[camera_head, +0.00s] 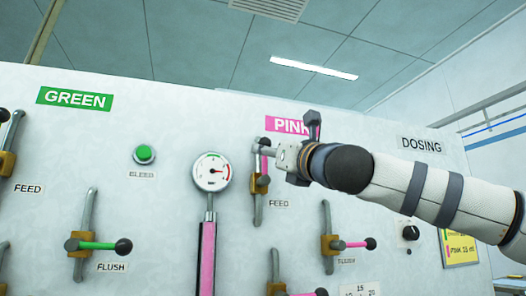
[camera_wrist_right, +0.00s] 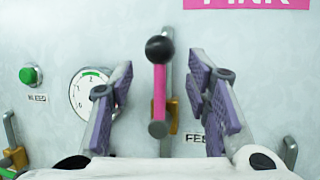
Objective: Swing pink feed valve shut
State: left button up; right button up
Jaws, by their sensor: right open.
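The pink feed valve (camera_head: 261,184) is on the panel below the PINK sign, above a FEED label. Its pink lever (camera_wrist_right: 159,92) stands upright in line with the pipe, with a black knob (camera_wrist_right: 159,49) at the top. My right gripper (camera_wrist_right: 160,82) is open, with one purple-padded finger on each side of the lever and gaps to both. In the head view my right gripper (camera_head: 282,147) comes in from the right in front of the valve and hides part of the lever. My left gripper is not in view.
A round gauge (camera_head: 212,172) is just left of the valve. The pink flush valve (camera_head: 334,243), its lever sideways, is below right. The green flush valve (camera_head: 82,244) and green bleed button (camera_head: 144,154) are further left. A black knob (camera_head: 410,233) is under my right arm.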

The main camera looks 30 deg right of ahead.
jog(key=shift+x, duration=1.85)
